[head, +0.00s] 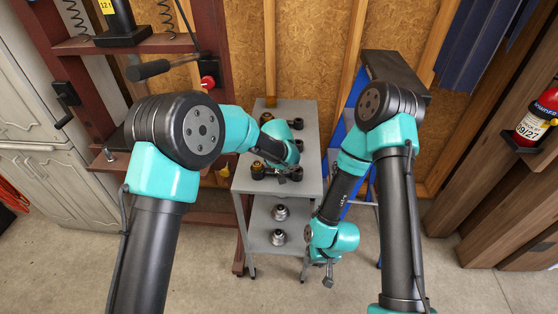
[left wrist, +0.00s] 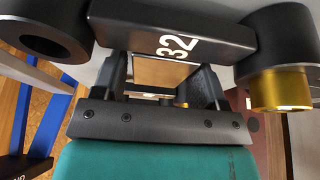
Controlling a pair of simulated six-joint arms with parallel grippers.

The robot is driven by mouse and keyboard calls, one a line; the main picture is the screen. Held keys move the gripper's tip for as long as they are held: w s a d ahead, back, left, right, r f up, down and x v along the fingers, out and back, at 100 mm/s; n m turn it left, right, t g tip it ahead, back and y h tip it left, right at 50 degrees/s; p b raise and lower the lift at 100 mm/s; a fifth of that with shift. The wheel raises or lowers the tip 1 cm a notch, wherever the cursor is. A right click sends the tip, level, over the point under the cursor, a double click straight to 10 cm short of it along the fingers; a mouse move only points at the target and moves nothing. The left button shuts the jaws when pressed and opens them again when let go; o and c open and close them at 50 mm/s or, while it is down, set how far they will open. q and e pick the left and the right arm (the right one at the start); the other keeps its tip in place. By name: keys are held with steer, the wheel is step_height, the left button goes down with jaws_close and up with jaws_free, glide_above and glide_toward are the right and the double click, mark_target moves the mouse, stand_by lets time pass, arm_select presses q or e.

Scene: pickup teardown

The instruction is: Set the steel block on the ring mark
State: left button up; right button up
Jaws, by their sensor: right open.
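My left gripper (head: 277,168) is low over the grey cart top (head: 312,160) in the head view. In the left wrist view its fingers (left wrist: 163,78) stand apart with a shiny brownish face (left wrist: 163,74) between them. I cannot tell whether this is the steel block or whether the fingers touch it. A dark bar marked 32 (left wrist: 175,40) lies across the fingertips and hides them. My right gripper (head: 328,276) is open and empty, hanging low beside the cart. I cannot make out the ring mark; my left arm covers part of the cart top.
A black ring (left wrist: 42,36) and a gold-collared part (left wrist: 280,88) flank the bar. Several dark round parts stand on the cart. Two steel hubs (head: 280,212) (head: 279,237) sit on its lower shelves. A red press frame (head: 212,40) is at left. Open floor lies in front.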

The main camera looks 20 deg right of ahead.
arm_select(q)
steer(key=shift+o, duration=0.9)
steer(key=shift+r, duration=0.1)
steer(key=v, duration=1.2)
steer(key=shift+r, duration=0.1)
arm_select(e)
steer(key=shift+o, duration=0.3)
